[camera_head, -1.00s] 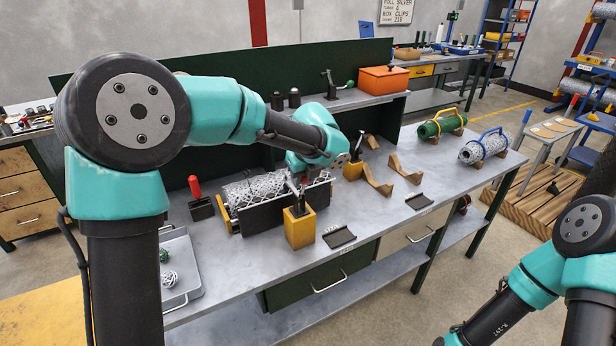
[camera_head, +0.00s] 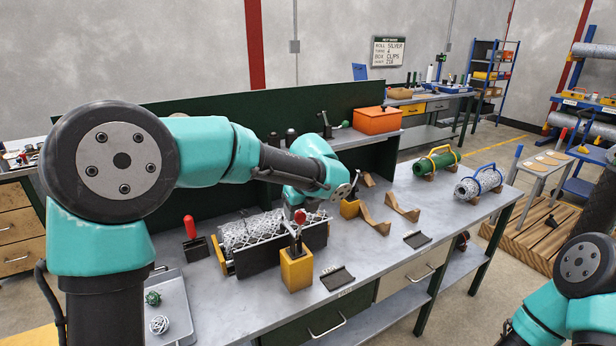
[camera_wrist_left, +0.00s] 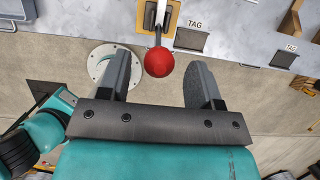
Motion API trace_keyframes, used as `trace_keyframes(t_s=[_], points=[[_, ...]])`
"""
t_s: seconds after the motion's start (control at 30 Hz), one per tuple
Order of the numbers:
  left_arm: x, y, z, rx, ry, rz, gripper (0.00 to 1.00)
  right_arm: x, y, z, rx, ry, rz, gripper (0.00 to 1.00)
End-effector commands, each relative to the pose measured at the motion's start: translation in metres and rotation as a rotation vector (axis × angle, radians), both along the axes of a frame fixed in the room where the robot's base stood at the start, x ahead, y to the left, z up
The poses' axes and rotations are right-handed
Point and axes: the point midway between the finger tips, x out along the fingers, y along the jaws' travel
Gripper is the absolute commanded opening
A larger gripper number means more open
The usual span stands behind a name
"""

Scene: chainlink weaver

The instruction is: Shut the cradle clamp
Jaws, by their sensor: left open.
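The cradle clamp (camera_head: 298,240) is a metal toggle on a yellow block (camera_head: 296,270) at the bench's front side. Its lever stands up and ends in a red ball knob (camera_head: 300,216). Beside it, the black cradle (camera_head: 262,257) holds a roll of silver chain mesh (camera_head: 250,231). My left gripper (camera_head: 297,202) is just above the knob, its fingers mostly hidden in the head view. In the left wrist view the gripper (camera_wrist_left: 158,64) is open, with the red knob (camera_wrist_left: 160,62) in the gap between its fingertips, touching neither visibly. My right gripper is out of view.
A second yellow block (camera_head: 349,208) and wooden cradles (camera_head: 374,221) stand behind to the right. Black tag pads (camera_head: 337,279) lie along the front edge. A red-handled tool (camera_head: 191,232) and a grey tray (camera_head: 176,305) are left.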

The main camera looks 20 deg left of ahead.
Motion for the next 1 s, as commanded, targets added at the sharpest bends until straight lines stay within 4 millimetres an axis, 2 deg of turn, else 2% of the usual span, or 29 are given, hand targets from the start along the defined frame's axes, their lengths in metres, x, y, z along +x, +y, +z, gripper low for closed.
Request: trace_keyframes(t_s=[0.6, 0.8, 1.0], points=[[-0.028, -0.027, 0.111, -0.001, -0.003, -0.001, 0.59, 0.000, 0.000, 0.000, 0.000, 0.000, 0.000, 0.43], [-0.033, -0.032, 0.132, 0.001, -0.001, 0.000, 0.59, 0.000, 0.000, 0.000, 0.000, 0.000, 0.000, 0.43], [-0.034, -0.032, 0.136, 0.001, 0.001, 0.000, 0.59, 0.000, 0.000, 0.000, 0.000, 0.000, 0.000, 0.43]])
